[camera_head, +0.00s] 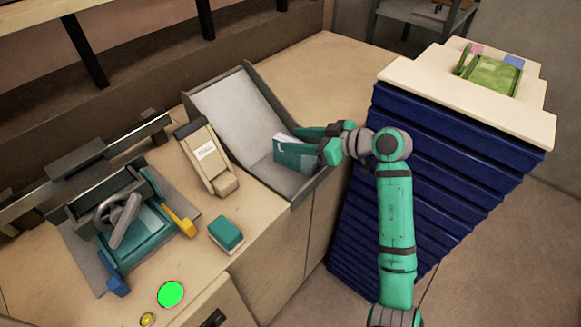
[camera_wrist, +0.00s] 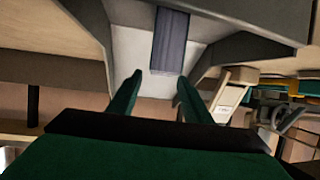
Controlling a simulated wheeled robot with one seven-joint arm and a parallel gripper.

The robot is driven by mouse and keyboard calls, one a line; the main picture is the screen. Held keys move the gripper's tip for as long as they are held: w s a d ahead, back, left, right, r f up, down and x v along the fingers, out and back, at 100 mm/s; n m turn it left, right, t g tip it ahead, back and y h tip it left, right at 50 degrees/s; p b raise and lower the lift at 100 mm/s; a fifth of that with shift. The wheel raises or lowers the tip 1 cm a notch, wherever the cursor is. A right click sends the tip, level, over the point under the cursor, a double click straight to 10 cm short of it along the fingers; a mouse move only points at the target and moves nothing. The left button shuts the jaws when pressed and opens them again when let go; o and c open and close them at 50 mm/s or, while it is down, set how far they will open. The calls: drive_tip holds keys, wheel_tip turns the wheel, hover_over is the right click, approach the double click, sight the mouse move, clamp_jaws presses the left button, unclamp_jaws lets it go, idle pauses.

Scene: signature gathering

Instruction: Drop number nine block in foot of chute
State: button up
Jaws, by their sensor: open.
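The chute (camera_head: 232,102) is a pale tray with grey side walls, sloping down to its foot (camera_head: 284,180) at the counter's front edge. My gripper (camera_head: 285,146) is over the lower end of the chute, its fingers apart. In the wrist view the open fingers of my gripper (camera_wrist: 155,90) point at the pale chute surface (camera_wrist: 125,48). A slate-grey rectangular piece (camera_wrist: 171,38) shows beyond the fingertips, between the chute walls, and not gripped. No number is readable on it, so I cannot tell whether it is the number nine block.
A beige box with a lettered label (camera_head: 206,165) stands left of the chute. A teal block (camera_head: 226,233) and a green button (camera_head: 171,294) are on the counter's front. A device with a wheel (camera_head: 118,215) is at left. A dark blue ribbed cabinet (camera_head: 440,150) stands right.

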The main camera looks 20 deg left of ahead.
drive_tip(key=v, duration=1)
drive_tip(key=shift+d, duration=0.35)
